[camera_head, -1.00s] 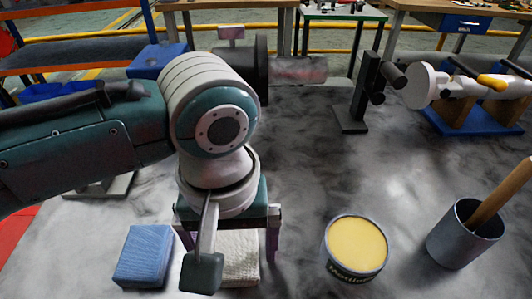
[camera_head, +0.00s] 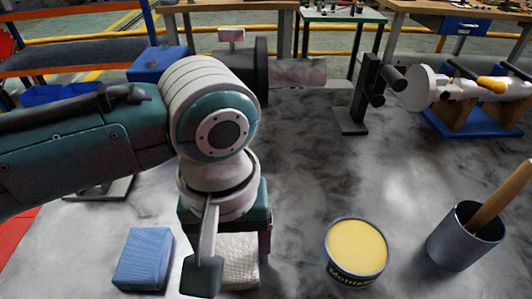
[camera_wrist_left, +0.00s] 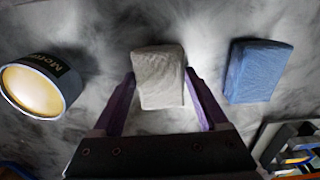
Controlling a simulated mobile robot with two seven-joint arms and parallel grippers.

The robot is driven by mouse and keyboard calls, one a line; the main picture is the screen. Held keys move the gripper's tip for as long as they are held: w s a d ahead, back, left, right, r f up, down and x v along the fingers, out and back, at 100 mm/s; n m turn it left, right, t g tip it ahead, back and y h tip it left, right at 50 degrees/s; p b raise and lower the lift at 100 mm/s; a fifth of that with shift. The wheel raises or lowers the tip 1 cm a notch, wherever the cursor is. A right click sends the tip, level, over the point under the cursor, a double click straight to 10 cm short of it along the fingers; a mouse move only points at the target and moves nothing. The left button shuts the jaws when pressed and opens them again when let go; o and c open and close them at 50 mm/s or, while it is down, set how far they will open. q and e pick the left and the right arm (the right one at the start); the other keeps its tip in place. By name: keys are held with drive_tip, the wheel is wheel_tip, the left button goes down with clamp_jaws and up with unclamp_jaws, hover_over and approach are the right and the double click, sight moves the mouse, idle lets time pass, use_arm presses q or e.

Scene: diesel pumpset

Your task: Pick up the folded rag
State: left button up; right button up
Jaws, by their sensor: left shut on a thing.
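A whitish-grey folded cloth, the rag (camera_head: 239,262), lies on the mottled grey tabletop under my left arm. It also shows in the left wrist view (camera_wrist_left: 158,84) between the two purple fingers. My left gripper (camera_wrist_left: 160,76) is shut on it, one finger on each side. The wrist and a dark bracket hide part of the rag in the head view. A blue folded cloth-like block (camera_head: 143,259) lies to its left, apart from the gripper. My right gripper is not in view.
An open tin with yellow contents (camera_head: 356,248) stands to the right of the rag. A grey cup with a wooden handle in it (camera_head: 463,239) is further right. A dark stand (camera_head: 352,117) and a blue-based machine part (camera_head: 470,122) stand behind. The tabletop between is clear.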

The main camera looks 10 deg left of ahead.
sight(235, 256)
use_arm(q)
drive_tip(key=shift+r, duration=0.1)
wheel_tip(235, 256, up, 20)
drive_tip(key=p, duration=0.6)
drive_tip(key=shift+p, duration=0.4)
